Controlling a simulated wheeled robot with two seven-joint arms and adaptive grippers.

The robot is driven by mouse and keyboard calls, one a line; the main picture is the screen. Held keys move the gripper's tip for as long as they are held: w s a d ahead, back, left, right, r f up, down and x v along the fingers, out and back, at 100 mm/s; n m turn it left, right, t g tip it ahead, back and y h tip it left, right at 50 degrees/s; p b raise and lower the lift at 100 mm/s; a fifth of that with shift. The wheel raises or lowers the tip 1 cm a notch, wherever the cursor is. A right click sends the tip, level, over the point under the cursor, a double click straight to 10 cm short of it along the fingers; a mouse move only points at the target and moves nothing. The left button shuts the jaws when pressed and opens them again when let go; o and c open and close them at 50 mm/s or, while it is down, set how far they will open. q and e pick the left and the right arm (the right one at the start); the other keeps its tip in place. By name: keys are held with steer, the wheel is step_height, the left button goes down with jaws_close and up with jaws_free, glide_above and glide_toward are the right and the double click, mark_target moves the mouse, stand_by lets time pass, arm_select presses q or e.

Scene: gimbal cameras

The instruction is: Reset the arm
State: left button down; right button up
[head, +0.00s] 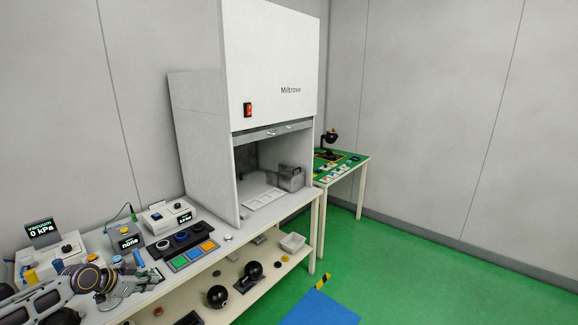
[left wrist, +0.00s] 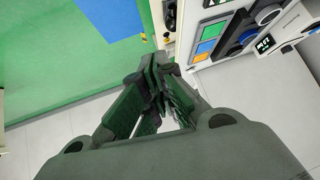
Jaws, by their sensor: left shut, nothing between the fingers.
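My left arm comes in from the lower left in the head view. Its gripper (head: 150,279) is over the front part of the white bench, near the coloured pads. In the left wrist view the left gripper (left wrist: 158,65) has its green-padded fingers brought together at the tips. Nothing shows between them. My right gripper is in neither view.
The bench holds a vacuum gauge (head: 43,231), a small display unit (head: 127,240) and coloured pads (head: 195,254). A white cabinet (head: 270,60) stands behind. A shelf below holds dark round objects (head: 217,296). Green floor (head: 420,275) is clear at right, with a blue mat (head: 322,308).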

arm_select(q)
step_height(320, 180, down, 20)
steer(key=s+a+f+n+y, duration=0.1)
steer(key=s+a+n+y, duration=0.1)
steer(key=s+d+f+n+g+y, duration=0.1)
steer(key=s+f, duration=0.6)
steer(key=f, duration=0.3)
steer(key=s+d+f+n+g+y, duration=0.1)
steer(key=s+d+f, duration=0.1)
steer(key=s+f, duration=0.6)
steer(key=s+d+f+g, duration=0.1)
steer(key=s+d+f, duration=0.3)
steer(key=s+f, duration=0.4)
steer(key=s+d+f+g, duration=0.1)
steer(key=s+d+f, duration=0.2)
steer(key=s+f, duration=0.6)
steer(key=s+d+f+g, duration=0.1)
steer(key=s+d, duration=0.4)
steer(key=s, duration=0.6)
steer(key=s+d+f+g, duration=0.2)
steer(key=s+d, duration=0.4)
steer(key=s, duration=0.6)
steer(key=shift+f+n, duration=0.4)
steer(key=shift+d, duration=0.1)
